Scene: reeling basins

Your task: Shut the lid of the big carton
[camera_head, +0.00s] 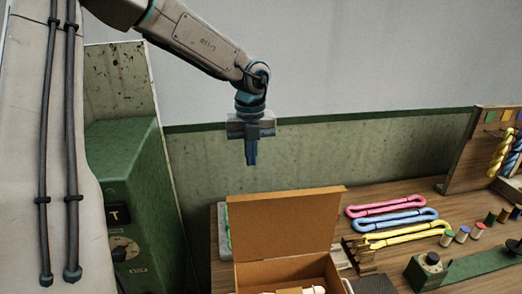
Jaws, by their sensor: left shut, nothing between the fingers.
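The big carton (330,270) is brown cardboard and stands on the wooden table at the bottom middle of the head view. Its lid (283,222) is open and stands up, leaning slightly back. Some pale and brown things show inside the box, cut off by the lower edge. My left gripper (251,160) hangs above and a little left of the lid, pointing down. Its fingers are shut and empty, apart from the carton. My right gripper is not in view.
Pink, blue and yellow skeins (402,218) lie right of the carton on the table (456,196). Several small thread spools (462,234) and a green device (430,263) are further right. A wooden rack (468,150) with hanging skeins stands at the back right. A green machine (135,190) stands at the left.

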